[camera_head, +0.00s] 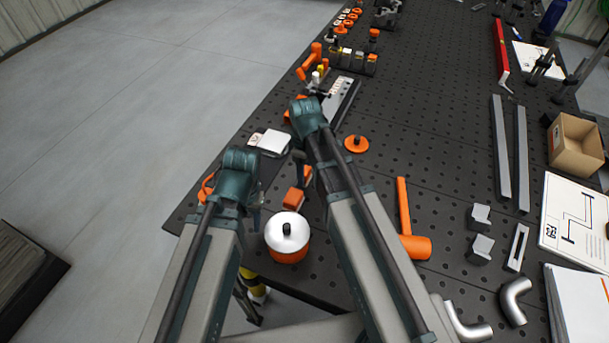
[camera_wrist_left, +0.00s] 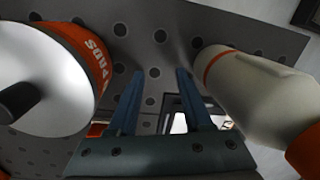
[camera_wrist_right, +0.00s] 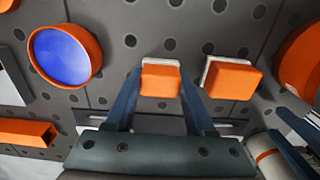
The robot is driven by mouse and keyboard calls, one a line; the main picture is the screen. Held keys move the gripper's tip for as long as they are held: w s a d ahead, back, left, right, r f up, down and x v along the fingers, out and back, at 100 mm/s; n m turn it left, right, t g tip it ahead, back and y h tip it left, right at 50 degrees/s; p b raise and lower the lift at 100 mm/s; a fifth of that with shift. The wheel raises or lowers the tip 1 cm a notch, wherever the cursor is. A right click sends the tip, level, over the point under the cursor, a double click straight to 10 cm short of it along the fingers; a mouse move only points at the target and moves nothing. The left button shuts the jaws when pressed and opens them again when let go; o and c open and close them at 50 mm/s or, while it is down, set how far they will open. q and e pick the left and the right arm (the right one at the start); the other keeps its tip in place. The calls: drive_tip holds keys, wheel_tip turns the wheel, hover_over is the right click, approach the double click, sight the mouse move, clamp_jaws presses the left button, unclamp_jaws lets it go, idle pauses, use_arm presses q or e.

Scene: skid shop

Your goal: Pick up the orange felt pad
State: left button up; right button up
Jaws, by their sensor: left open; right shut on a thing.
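Two small orange blocks with pale edges, felt-pad-like, are near my right gripper. One orange pad (camera_wrist_right: 160,78) is between the fingertips of my right gripper (camera_wrist_right: 155,92), which is shut on it. I cannot tell whether it is clear of the bench. The second orange pad (camera_wrist_right: 230,80) lies just right of it, outside the fingers; it also shows in the head view (camera_head: 294,198). In the head view my arms partly hide the pads.
The dark perforated bench (camera_head: 420,130) is crowded. The tub (camera_head: 287,247) stands near its front edge. An orange mallet (camera_head: 405,215) lies to the right. An orange disc (camera_head: 356,144) and a white device (camera_head: 270,143) are close to my arms.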

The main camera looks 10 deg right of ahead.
clamp_jaws()
wheel_tip(320, 180, up, 10)
drive_tip(key=p, duration=1)
use_arm(q)
wheel_tip(320, 180, up, 10)
use_arm(e)
drive_tip(key=shift+o, duration=2.2)
unclamp_jaws()
drive_tip(key=c, duration=0.7)
